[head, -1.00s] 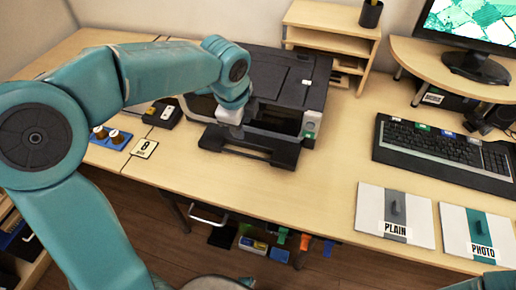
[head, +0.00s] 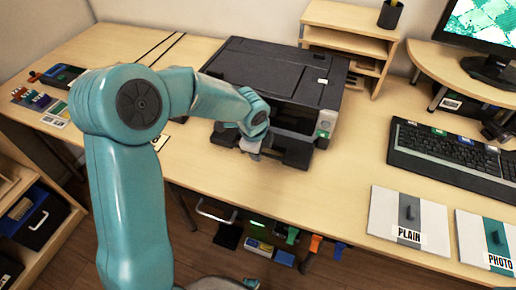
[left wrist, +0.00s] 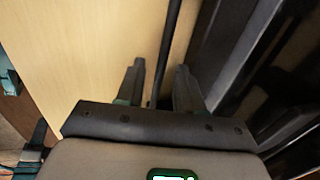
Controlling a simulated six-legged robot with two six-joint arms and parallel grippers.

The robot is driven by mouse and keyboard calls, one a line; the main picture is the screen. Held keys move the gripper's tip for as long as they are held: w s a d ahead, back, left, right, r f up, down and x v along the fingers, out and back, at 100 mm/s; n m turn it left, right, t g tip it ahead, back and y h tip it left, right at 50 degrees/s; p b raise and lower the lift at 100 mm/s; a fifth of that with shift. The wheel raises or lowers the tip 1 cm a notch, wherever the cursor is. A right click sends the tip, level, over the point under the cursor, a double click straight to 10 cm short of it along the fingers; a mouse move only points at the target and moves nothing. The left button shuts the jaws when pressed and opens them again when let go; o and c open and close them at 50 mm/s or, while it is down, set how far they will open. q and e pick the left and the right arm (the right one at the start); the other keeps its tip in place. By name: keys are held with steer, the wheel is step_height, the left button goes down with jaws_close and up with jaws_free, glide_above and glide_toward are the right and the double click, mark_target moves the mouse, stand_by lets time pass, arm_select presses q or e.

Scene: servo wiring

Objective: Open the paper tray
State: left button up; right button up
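A black printer (head: 270,70) stands on the wooden desk. Its dark paper tray (head: 297,153) sticks out low at the front, partly hidden by my left gripper. My right gripper is not in view.
A wooden shelf (head: 350,20) stands behind the printer. Colored items (head: 260,248) hang below the desk edge. Bare desk (head: 330,195) lies in front of the tray.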

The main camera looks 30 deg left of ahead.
arm_select(q)
jaws_close()
steer(key=shift+w, duration=0.15)
stand_by(1.3)
